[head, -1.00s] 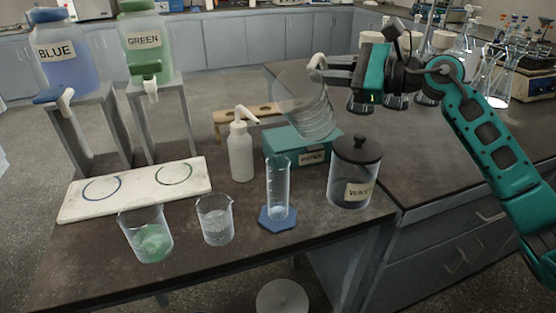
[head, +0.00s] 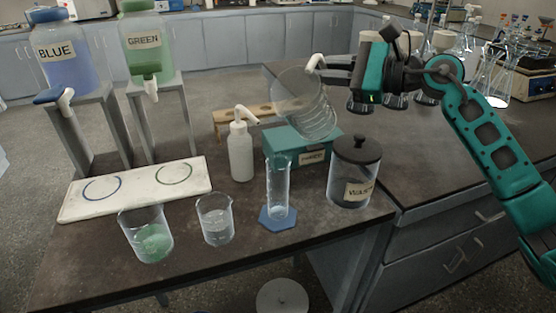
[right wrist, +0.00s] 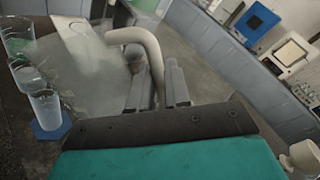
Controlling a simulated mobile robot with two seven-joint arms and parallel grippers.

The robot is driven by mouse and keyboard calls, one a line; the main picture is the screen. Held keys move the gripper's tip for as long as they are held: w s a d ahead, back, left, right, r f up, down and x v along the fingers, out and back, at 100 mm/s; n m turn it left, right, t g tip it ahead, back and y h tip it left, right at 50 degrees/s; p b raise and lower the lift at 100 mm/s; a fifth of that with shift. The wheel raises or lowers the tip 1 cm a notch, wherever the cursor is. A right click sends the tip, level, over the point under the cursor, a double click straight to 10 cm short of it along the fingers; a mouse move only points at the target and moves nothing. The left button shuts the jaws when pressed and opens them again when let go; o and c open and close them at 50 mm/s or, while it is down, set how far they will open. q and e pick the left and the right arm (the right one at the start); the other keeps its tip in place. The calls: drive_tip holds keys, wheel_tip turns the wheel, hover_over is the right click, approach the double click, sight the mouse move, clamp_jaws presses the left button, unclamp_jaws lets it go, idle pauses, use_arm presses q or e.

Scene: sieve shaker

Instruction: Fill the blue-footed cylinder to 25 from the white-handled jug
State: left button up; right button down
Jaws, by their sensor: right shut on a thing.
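The blue-footed cylinder (head: 278,190) stands upright on the dark bench, with a little clear liquid visible low inside. It also shows at the left of the right wrist view (right wrist: 46,108). The clear jug (head: 305,105) is held tilted, mouth to the left, above and behind the cylinder, apart from it. My right gripper (head: 322,72) is shut on the jug's white handle (right wrist: 140,40). No stream of liquid can be made out. The cylinder's scale is too small to read. My left gripper is not in view.
A beaker with green contents (head: 146,235) and a clear beaker (head: 215,220) stand left of the cylinder. BLUE (head: 65,60) and GREEN (head: 148,45) dispensers are back left.

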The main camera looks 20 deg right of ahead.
drive_tip(key=shift+s+a+r, duration=0.1)
drive_tip(key=shift+a+r, duration=0.05)
drive_tip(key=shift+r, duration=0.05)
idle(0.6)
drive_tip(key=shift+s+a+n, duration=0.1)
drive_tip(key=shift+n, duration=0.3)
idle(0.4)
drive_tip(key=shift+r, duration=0.1)
idle(0.5)
idle(0.9)
drive_tip(key=d+m, duration=0.1)
drive_tip(key=w+d+f+m+b, duration=0.1)
drive_tip(key=shift+w+f+m, duration=0.15)
drive_tip(key=shift+w+m, duration=0.05)
drive_tip(key=shift+m, duration=0.1)
drive_tip(key=shift+w+d, duration=0.2)
drive_tip(key=shift+w+d+f+m+y+b, duration=0.25)
drive_tip(key=shift+w+d+f+m+b, duration=0.15)
drive_tip(key=shift+f+m, duration=0.4)
drive_tip(key=shift+w+d+f+m+y+b, duration=0.25)
drive_tip(key=shift+d+f+m, duration=0.3)
drive_tip(key=shift+m, duration=0.5)
drive_tip(key=shift+w+d+f+m+y+b, duration=0.2)
drive_tip(key=shift+w+d+f+m+b, duration=0.3)
drive_tip(key=shift+m, duration=0.45)
